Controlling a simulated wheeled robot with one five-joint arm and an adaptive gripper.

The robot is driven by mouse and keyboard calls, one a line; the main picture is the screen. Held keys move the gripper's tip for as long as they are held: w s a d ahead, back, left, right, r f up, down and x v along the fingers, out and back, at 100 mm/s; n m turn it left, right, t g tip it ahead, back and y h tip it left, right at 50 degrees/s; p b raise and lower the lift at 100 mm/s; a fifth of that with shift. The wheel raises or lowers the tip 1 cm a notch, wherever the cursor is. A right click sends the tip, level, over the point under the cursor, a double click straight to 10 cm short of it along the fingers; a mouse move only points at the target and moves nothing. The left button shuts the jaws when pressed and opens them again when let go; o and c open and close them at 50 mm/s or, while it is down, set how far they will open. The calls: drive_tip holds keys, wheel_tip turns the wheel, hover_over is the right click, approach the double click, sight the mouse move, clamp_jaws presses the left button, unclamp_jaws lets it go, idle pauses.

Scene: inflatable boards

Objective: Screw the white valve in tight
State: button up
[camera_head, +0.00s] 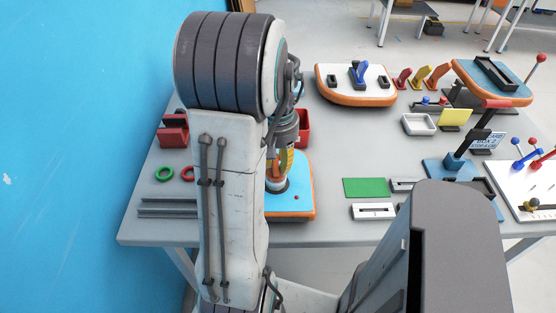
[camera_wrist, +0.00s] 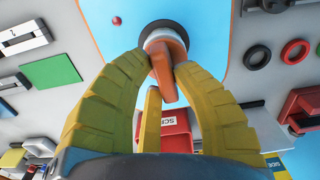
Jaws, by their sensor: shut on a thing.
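The white valve (camera_wrist: 165,33) stands in a dark round seat on a blue inflatable board (camera_head: 305,180) with an orange rim. An orange grip piece (camera_wrist: 167,72) stands up from the valve. My gripper (camera_wrist: 163,58) points down over it, with its yellow fingers closed around the orange piece. In the head view my gripper (camera_head: 281,165) is over the board, partly behind my arm, and the valve's lower part shows just below it. How far the valve is seated in the board cannot be told.
A green pad (camera_head: 365,187) and a white slotted block (camera_head: 373,211) lie right of the board. Red and green rings (camera_head: 163,174) lie left of my arm. A white board with an orange rim (camera_head: 340,88) stands farther back. Red bins are close behind my gripper.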

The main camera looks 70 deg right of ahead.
clamp_jaws()
drive_tip(key=shift+a+m, duration=0.1)
drive_tip(key=shift+m, duration=1.6)
drive_tip(key=shift+m, duration=0.4)
drive_tip(key=shift+a+m, duration=0.1)
drive_tip(key=shift+m, duration=1.3)
drive_tip(key=shift+m, duration=1.7)
